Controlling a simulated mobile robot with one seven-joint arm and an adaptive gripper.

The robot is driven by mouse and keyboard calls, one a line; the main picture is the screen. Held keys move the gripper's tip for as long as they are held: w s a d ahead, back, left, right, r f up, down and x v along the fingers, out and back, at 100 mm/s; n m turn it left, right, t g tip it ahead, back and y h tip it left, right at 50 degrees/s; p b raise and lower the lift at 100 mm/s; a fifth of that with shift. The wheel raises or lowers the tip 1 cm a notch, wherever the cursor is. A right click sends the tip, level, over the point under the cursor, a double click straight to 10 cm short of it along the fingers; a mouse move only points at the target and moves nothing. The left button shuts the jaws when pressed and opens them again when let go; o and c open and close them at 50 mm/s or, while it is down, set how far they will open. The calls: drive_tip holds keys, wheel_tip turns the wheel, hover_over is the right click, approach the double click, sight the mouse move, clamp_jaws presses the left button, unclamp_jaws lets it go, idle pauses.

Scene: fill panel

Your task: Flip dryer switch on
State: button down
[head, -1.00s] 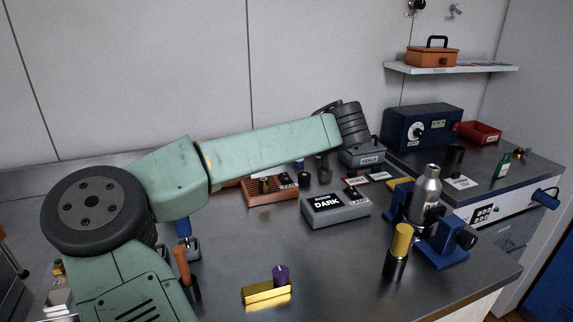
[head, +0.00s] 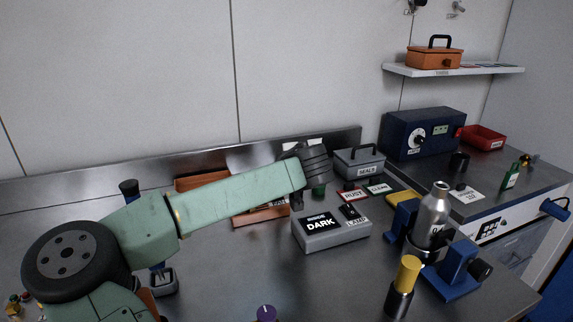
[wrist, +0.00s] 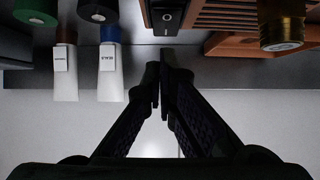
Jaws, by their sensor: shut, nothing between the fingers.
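My gripper (wrist: 160,85) is shut and empty in the wrist view, its dark fingertips together. Just beyond the fingertips, at the top of that view, is a small black switch box (wrist: 166,20) with light marks on its face. It stands beside a slatted wooden rack (wrist: 225,15). I cannot read a dryer label on it or tell the switch position. The fingers look apart from the box. In the head view, my arm covers much of the rack (head: 262,217) and hides the switch box.
A grey box marked DARK (head: 333,236) stands right of my wrist. A grey SEALS case (head: 360,163) is behind it. A metal bottle (head: 432,215) in a blue stand and a yellow-capped cylinder (head: 403,285) stand at right. The wrist view also shows labelled white tubes (wrist: 110,75).

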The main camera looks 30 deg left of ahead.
drive_tip(key=shift+f, duration=0.65)
drive_tip(key=b, duration=0.2)
drive_tip(key=f+b, duration=0.1)
drive_tip(key=b, duration=0.1)
drive_tip(key=shift+w+a+f, duration=0.2)
drive_tip(key=shift+a, duration=0.05)
drive_tip(key=shift+r, duration=0.4)
drive_tip(key=shift+s+d+f+b, duration=0.1)
drive_tip(key=shift+s+d+b, duration=0.35)
drive_tip(key=shift+s+d, duration=0.15)
drive_tip(key=shift+w, duration=0.1)
